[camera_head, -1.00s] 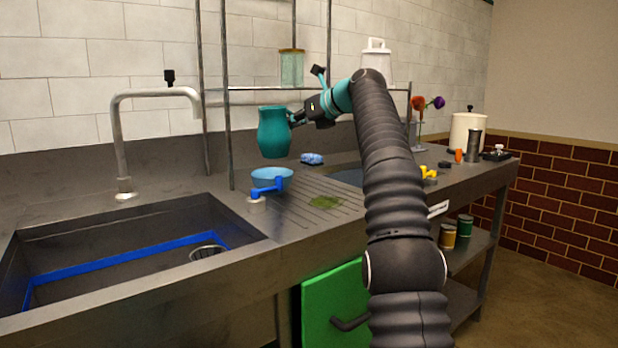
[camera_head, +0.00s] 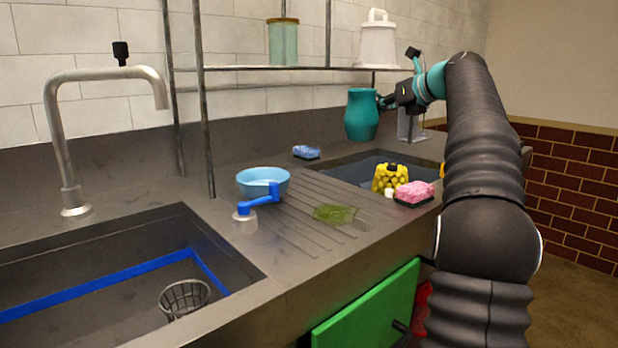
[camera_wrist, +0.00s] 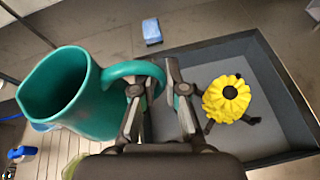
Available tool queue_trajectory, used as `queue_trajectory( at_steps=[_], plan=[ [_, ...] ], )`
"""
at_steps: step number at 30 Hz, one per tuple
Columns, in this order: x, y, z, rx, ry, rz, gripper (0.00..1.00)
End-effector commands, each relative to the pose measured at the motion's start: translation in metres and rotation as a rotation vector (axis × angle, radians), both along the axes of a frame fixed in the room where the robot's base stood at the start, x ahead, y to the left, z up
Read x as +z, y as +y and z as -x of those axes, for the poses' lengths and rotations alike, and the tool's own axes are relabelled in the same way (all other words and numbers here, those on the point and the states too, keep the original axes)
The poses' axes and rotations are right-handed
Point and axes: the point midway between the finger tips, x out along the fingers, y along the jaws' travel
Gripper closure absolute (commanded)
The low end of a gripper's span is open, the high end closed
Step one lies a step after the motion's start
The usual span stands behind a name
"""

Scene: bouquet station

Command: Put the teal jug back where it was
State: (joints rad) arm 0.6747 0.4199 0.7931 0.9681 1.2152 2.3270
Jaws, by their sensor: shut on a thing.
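The teal jug (camera_head: 361,114) hangs upright in the air above the counter, in front of the wall shelf and near the back of the right-hand basin. My gripper (camera_head: 386,103) is at its right side. In the wrist view the jug (camera_wrist: 60,92) is at the left, its open mouth facing up and left. My gripper (camera_wrist: 152,100) is shut on the jug's handle (camera_wrist: 140,70). The inside of the jug looks empty where it shows, but its bottom is hidden.
A blue sponge (camera_head: 306,152) lies behind.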

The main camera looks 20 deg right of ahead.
Motion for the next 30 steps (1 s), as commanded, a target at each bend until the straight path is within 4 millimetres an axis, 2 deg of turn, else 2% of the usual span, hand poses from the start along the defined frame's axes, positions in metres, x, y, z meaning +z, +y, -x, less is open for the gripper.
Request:
queue_trajectory(
  at_steps=[2, 5, 21, 25, 30],
  plan=[
    [0.0, -0.007, 0.006, -0.013, -0.001, -0.002, 1.0],
    [-0.004, -0.004, 0.006, -0.017, -0.001, -0.002, 1.0],
    [-0.061, 0.082, -0.03, -0.015, -0.001, -0.002, 1.0],
    [-0.068, 0.094, -0.035, -0.017, -0.001, -0.002, 1.0],
    [-0.073, 0.098, -0.037, -0.018, -0.001, -0.002, 1.0]
  ],
)
